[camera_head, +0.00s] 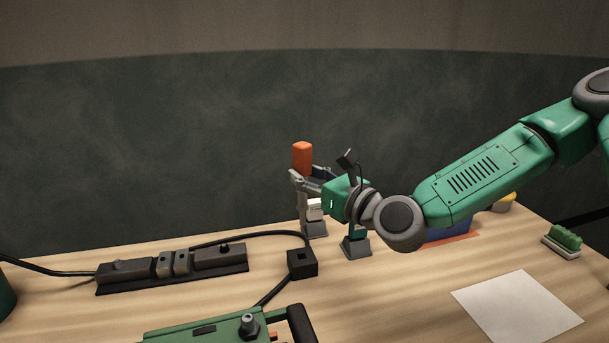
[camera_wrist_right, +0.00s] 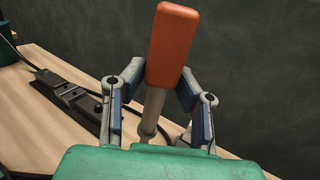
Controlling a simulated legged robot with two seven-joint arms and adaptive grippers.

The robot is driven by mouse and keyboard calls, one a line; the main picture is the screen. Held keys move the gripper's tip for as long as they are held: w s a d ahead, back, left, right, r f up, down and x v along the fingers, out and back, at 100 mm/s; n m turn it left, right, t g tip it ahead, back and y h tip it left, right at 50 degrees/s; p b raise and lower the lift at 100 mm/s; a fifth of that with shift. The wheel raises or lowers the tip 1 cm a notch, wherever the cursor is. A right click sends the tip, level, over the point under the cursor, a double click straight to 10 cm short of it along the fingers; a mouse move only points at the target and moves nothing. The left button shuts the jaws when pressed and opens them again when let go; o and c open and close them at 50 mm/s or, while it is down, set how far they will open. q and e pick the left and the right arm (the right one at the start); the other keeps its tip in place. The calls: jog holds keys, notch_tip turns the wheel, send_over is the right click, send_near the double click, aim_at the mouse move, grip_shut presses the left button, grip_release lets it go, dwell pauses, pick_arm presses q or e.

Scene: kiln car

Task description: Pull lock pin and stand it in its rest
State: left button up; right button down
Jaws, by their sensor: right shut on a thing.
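The lock pin (camera_head: 302,157) has an orange handle and stands close to upright at the far edge of the table. My right gripper (camera_head: 313,181) is shut on the pin just below the handle. In the right wrist view the orange handle (camera_wrist_right: 172,45) rises between the two blue-padded fingers (camera_wrist_right: 157,92), with a grey shaft (camera_wrist_right: 151,112) below it. The shaft's lower end is hidden there. Below the gripper stands a grey-footed holder (camera_head: 315,230); I cannot tell whether the pin's tip is inside it. A second grey-footed stand (camera_head: 356,248) is beside it. My left gripper is out of view.
A dark strip with grey blocks (camera_head: 172,268) lies at left, cabled to a small black box (camera_head: 302,263). A green case (camera_head: 220,327) is in front. A blue block (camera_head: 447,236), green brush (camera_head: 566,238) and white sheet (camera_head: 515,307) are at right.

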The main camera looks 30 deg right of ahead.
aim_at(304, 208)
jog(key=shift+a+f+b, duration=0.2)
jog(key=shift+f+b, duration=0.2)
jog(key=shift+f, duration=0.35)
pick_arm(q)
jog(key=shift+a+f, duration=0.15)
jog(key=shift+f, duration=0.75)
pick_arm(e)
jog(key=shift+a, duration=0.1)
jog(key=shift+f, duration=0.2)
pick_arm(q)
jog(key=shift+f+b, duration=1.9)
pick_arm(e)
jog(key=shift+f, duration=2.7)
pick_arm(q)
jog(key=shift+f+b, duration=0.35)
jog(key=shift+b, duration=0.05)
pick_arm(e)
jog(key=shift+s, duration=0.15)
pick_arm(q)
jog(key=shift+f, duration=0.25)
pick_arm(e)
jog(key=shift+f, duration=0.2)
